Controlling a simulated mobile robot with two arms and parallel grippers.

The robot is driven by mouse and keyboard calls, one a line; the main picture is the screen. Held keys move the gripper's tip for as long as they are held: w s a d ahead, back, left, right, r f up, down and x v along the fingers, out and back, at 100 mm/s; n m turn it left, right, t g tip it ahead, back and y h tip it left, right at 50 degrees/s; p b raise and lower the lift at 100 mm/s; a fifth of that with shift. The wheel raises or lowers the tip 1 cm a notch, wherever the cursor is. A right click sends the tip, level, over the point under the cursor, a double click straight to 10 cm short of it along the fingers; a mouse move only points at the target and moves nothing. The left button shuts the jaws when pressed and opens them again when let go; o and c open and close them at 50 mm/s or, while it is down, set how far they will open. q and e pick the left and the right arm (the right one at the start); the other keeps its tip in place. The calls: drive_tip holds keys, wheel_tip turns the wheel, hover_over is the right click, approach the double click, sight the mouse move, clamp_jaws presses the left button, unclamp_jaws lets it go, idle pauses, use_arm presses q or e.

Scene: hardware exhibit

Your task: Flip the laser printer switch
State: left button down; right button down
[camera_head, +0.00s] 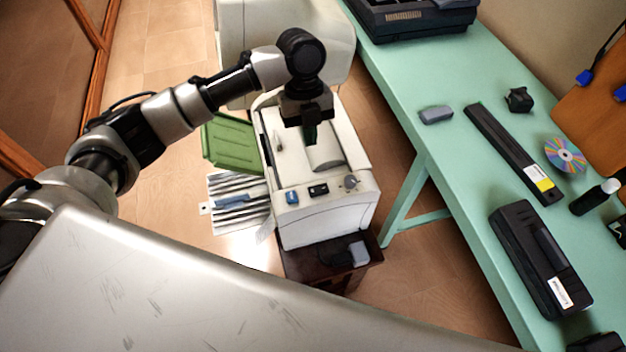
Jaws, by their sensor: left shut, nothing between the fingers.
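A cream office machine (327,222), which looks like the laser printer, stands on a small dark wooden stand (330,267). Its sloped front panel carries a blue switch (292,197), a black switch (318,189) and a round grey knob (350,183). I cannot tell which position the switches are in. My left gripper (310,140) points down over the machine's top, behind the panel and apart from the switches. It is shut and empty, and it hides part of the top. My right gripper is not in view.
A green panel (229,142) and striped sheets (238,204) are on the machine's left. A larger cream machine (287,22) stands behind. A mint-green table (449,170) runs along the right with a black toner cartridge (532,262), a disc (565,155) and a dark device (418,16).

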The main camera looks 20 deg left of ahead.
sight(314, 192)
use_arm(q)
drive_tip(key=p+x, duration=0.1)
drive_tip(key=x, duration=0.3)
drive_tip(key=p+x, duration=0.1)
drive_tip(key=x, duration=0.8)
drive_tip(key=shift+w+a+f+p, duration=0.2)
drive_tip(key=shift+w+a+p, duration=0.1)
drive_tip(key=shift+w+p, duration=0.1)
drive_tip(key=shift+f, duration=0.4)
drive_tip(key=shift+f, duration=0.1)
